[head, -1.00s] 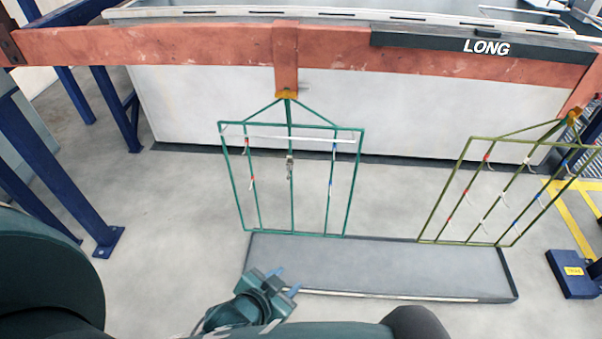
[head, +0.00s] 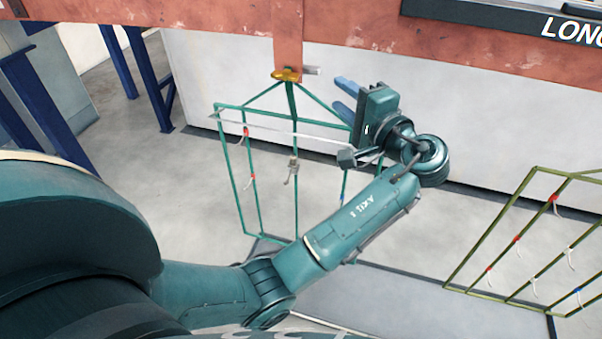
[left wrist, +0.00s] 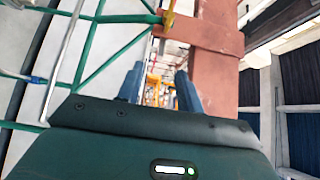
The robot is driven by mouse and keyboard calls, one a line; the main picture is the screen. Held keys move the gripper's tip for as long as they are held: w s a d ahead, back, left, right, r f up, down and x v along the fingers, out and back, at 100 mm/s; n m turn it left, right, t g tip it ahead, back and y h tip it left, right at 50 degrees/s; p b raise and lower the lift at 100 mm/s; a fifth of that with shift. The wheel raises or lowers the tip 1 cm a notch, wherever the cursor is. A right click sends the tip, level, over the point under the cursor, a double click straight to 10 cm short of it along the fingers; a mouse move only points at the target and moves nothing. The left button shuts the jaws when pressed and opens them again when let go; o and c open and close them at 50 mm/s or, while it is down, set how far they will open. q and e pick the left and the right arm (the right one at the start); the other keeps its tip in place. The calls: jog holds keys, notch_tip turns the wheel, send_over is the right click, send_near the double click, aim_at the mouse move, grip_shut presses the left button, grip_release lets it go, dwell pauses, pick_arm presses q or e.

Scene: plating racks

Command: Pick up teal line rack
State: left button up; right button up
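The teal line rack (head: 292,132) hangs from a yellow hook (head: 286,75) on the red beam, left of centre in the head view. My left arm crosses in front of its right part and hides some of it. My left gripper (head: 341,97) is open and empty, just right of the rack's upper frame, with its two blue fingers pointing left. In the left wrist view the rack's teal bars (left wrist: 110,58) are on the left, and the two fingers (left wrist: 160,90) stand apart with nothing between them. My right gripper is not in view.
The red beam (head: 200,18) runs across the top, with a black "LONG" sign (head: 520,20) at right. An olive rack (head: 530,235) hangs at right. A grey tray (head: 400,295) lies on the floor below, and blue posts (head: 60,130) stand at left.

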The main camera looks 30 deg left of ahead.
aim_at(308, 72)
pick_arm(q)
jog(key=x, duration=1.2)
jog(key=shift+a+r+p, duration=0.2)
jog(key=shift+a+p, duration=0.15)
jog(key=shift+p, duration=0.05)
jog(key=shift+s, duration=0.1)
grip_shut()
dwell(0.6)
